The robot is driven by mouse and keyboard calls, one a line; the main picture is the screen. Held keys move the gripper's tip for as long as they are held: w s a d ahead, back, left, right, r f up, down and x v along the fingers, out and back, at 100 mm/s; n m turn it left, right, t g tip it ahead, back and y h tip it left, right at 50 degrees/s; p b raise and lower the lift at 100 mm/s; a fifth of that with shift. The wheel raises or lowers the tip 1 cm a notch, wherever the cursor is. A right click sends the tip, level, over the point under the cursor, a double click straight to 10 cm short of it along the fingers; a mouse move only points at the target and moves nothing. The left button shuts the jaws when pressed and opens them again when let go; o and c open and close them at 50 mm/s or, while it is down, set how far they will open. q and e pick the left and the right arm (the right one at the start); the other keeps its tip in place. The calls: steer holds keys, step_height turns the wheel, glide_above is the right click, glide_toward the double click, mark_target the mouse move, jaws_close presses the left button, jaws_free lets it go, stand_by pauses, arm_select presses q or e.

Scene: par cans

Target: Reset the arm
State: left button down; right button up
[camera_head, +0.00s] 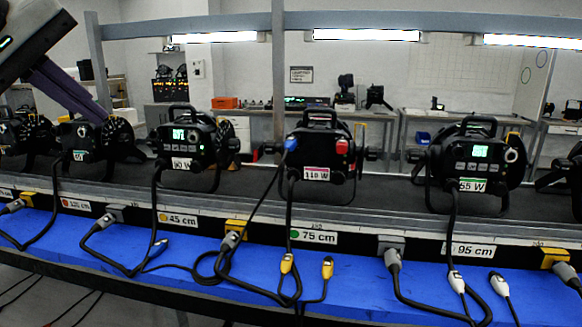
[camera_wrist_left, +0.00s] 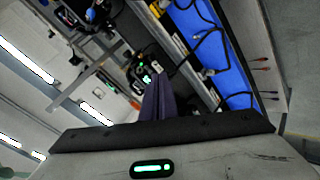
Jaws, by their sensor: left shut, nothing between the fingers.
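My left gripper (camera_head: 103,119) comes in from the upper left in the head view, its dark purple-grey fingers pointing down and to the right. The fingers are together with nothing between them. Their tips overlap the picture of a black par can (camera_head: 82,140) with a green-lit display; I cannot tell whether they touch it. In the left wrist view the shut fingers (camera_wrist_left: 157,84) point toward a par can (camera_wrist_left: 148,70). My right gripper is in neither view.
More par cans stand in a row, labelled 90 W (camera_head: 186,140), 110 W (camera_head: 318,160) and 55 W (camera_head: 470,165). Cables with grey and yellow connectors lie on the blue shelf (camera_head: 345,290) in front. A grey metal post (camera_head: 279,70) and top rail cross the view. Workbenches stand behind.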

arm_select(q)
steer(key=a+n, duration=0.1)
steer(key=a, duration=0.3)
steer(key=w+a+f+m, duration=0.1)
steer(key=w+f+m, duration=0.3)
steer(key=f, duration=0.9)
steer(key=w+f+m, duration=0.1)
steer(key=w+f, duration=0.4)
steer(key=f, duration=0.8)
steer(key=s+a+f+m, duration=0.1)
steer(key=s+f+m, duration=0.15)
steer(key=f, duration=0.55)
steer(key=s+a+f+m+y, duration=0.1)
steer(key=s+a+f+m, duration=0.15)
steer(key=f, duration=0.55)
steer(key=s+a+f+m, duration=0.1)
steer(key=s+f+m, duration=0.15)
steer(key=f, duration=0.55)
steer(key=s+f+m+g, duration=0.1)
steer(key=s+f+m, duration=0.3)
steer(key=s+f, duration=0.6)
steer(key=s+f+m+g, duration=0.1)
steer(key=s+f+m, duration=0.45)
steer(key=s, duration=0.75)
steer(key=s+d+f+n+h, duration=0.1)
steer(key=d+n, duration=0.8)
steer(key=d, duration=1.1)
steer(key=shift+s+f+t+h, duration=0.2)
steer(key=shift+f+t+h, duration=0.2)
steer(key=shift+f+h, duration=0.25)
